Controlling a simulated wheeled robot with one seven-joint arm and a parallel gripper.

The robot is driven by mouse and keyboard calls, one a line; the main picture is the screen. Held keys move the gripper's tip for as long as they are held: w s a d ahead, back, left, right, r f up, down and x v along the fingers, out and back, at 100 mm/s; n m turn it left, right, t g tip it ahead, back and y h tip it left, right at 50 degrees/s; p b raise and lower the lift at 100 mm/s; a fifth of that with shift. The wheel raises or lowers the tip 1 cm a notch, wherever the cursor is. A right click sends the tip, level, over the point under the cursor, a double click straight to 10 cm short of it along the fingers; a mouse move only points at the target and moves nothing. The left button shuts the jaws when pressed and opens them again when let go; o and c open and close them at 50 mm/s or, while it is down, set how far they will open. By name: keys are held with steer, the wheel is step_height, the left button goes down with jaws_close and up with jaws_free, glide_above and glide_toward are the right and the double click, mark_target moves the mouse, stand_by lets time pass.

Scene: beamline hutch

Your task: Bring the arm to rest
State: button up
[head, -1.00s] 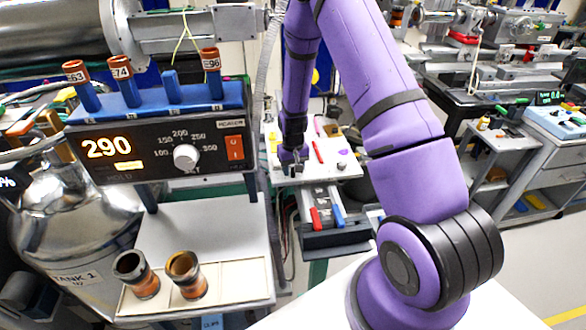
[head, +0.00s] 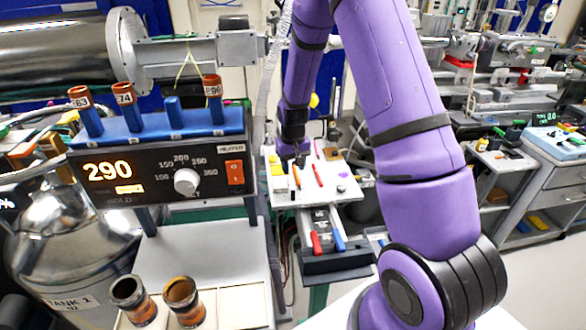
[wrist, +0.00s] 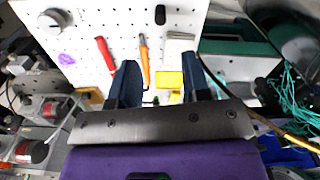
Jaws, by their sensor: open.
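My purple arm rises from the lower right of the head view and bends down to my gripper (head: 296,160), which hangs over a white pegboard (head: 345,186). In the wrist view my gripper (wrist: 155,82) shows two dark blue fingers spread apart with nothing between them. The white pegboard (wrist: 85,18) lies beyond the fingers. A red-handled tool (wrist: 105,53), an orange-handled tool (wrist: 144,60) and a yellow block (wrist: 168,79) are on it, apart from the fingers.
A heater box (head: 160,172) reading 290 stands at left, with labelled tubes in its blue rack (head: 150,122). Two brown cups (head: 183,300) stand on a pale tray below. An open drawer (head: 335,262) holds red and blue handles. Floor shows at right.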

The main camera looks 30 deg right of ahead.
stand_by(0.3)
steer(key=s+a+r+t, duration=0.15)
steer(key=s+r, duration=0.25)
steer(key=r, duration=0.4)
steer(key=s+a+r+n, duration=0.1)
steer(key=s+a+r, duration=0.15)
steer(key=r, duration=0.55)
steer(key=s+a+r+t, duration=0.15)
steer(key=s+r, duration=0.25)
steer(key=r, duration=0.4)
steer(key=s+a+r, duration=0.1)
steer(key=s+r, duration=0.2)
steer(key=s, duration=0.4)
steer(key=s+a+r+n+t, duration=0.1)
steer(key=s+r, duration=0.2)
steer(key=s, duration=0.3)
steer(key=s+a+r+t, duration=0.1)
steer(key=s+a+r, duration=0.1)
steer(key=s, duration=0.5)
steer(key=shift+v, duration=0.95)
steer(key=shift+w, duration=0.15)
